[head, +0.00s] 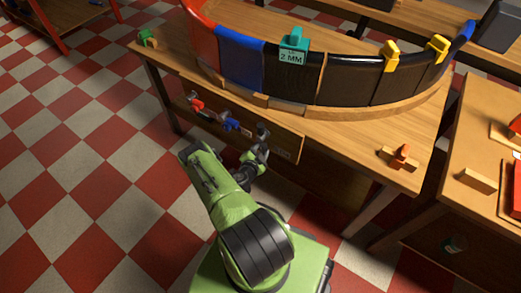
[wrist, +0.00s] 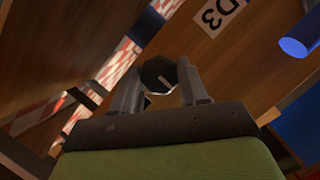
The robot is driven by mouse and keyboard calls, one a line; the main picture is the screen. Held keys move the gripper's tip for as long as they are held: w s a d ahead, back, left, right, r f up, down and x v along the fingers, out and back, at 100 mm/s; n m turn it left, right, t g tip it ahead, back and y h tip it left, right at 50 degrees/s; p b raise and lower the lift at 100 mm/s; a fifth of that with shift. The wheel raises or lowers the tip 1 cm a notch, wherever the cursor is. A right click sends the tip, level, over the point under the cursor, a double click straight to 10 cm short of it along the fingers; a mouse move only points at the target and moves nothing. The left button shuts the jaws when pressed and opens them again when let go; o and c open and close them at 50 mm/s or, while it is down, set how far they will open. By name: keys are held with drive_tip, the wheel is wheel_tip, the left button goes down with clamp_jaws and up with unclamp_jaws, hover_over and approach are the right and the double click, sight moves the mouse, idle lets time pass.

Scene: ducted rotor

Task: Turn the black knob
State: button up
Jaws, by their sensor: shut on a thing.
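The black knob (wrist: 158,74) is dark and many-sided, with a pale line on its face. It sits between the two fingers of my gripper (wrist: 160,88) in the wrist view, and the gripper is shut on it. In the head view my gripper (head: 260,150) reaches the front panel under the table edge, and the black knob (head: 262,131) shows just above it. The fingers hide the knob's sides and the wrist hides part of its mounting.
On the same panel, to the left in the head view, are a blue knob (head: 231,124) and a red knob (head: 197,105). The table (head: 340,125) bears a curved duct (head: 350,78). Checkered floor lies free at left.

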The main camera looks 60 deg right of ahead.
drive_tip(key=n+g, duration=0.1)
drive_tip(key=n, duration=0.1)
drive_tip(key=shift+w+n+y, duration=0.15)
drive_tip(key=shift+n+y, duration=0.15)
drive_tip(key=shift+y, duration=0.1)
drive_tip(key=shift+w+n+g+y+b, duration=0.1)
drive_tip(key=shift+n+g+y+b, duration=0.2)
drive_tip(key=shift+n+g+b, duration=0.7)
drive_tip(key=n+g+b, duration=0.2)
drive_tip(key=n, duration=0.1)
drive_tip(key=shift+w+f+n, duration=0.1)
drive_tip(key=shift+n, duration=0.2)
drive_tip(key=shift+n+g+b, duration=0.35)
drive_tip(key=shift+n+g, duration=0.75)
drive_tip(key=shift+n, duration=0.1)
drive_tip(key=o, duration=1.1)
drive_tip(key=shift+c, duration=0.2)
